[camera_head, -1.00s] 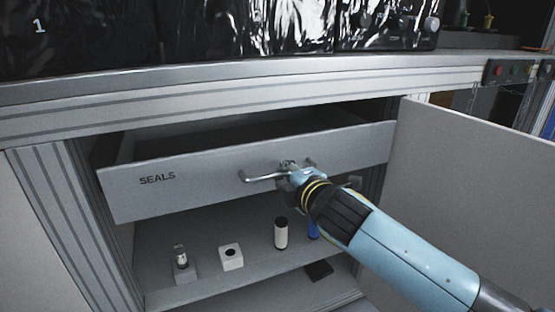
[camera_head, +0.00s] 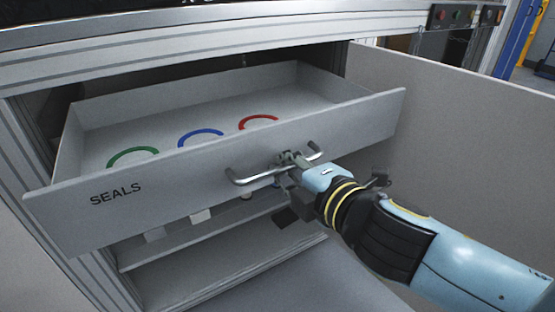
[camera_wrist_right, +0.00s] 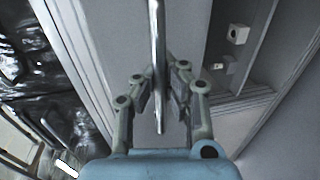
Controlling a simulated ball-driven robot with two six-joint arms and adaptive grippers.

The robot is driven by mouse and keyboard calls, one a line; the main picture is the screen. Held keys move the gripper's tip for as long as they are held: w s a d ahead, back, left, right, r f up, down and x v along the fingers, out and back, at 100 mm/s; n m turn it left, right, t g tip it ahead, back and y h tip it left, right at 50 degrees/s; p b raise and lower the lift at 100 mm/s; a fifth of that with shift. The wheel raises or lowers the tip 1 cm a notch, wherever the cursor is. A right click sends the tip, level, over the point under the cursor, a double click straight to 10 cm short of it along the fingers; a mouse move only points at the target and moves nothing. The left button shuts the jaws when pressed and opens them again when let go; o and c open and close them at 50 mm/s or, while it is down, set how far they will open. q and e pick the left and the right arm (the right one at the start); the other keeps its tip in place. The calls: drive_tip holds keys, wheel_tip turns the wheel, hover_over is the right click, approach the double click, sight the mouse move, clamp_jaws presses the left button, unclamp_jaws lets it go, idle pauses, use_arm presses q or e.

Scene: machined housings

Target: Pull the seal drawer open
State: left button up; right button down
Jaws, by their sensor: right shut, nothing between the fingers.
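The grey seal drawer (camera_head: 200,178), lettered SEALS, stands pulled well out of the cabinet. A green ring (camera_head: 133,155), a blue ring (camera_head: 200,136) and a red ring (camera_head: 258,121) lie inside, partly hidden by its front. The silver bar handle (camera_head: 247,178) is on the drawer front. My right gripper (camera_head: 292,160) is at the right part of the handle, shut, with nothing gripped. In the right wrist view, the handle bar (camera_wrist_right: 158,45) runs in line between the finger pads; whether they touch it is unclear. My left gripper is not in view.
A cabinet door (camera_head: 450,110) stands open on the right. Below the drawer is a shelf (camera_head: 190,235) with small parts, mostly hidden by the drawer; a white block (camera_wrist_right: 237,33) shows in the right wrist view. A button panel (camera_head: 465,16) is at the top right.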

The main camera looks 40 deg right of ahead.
drive_tip(key=shift+s, duration=0.1)
idle(0.3)
drive_tip(key=c, duration=1.4)
unclamp_jaws()
drive_tip(key=v, duration=1.2)
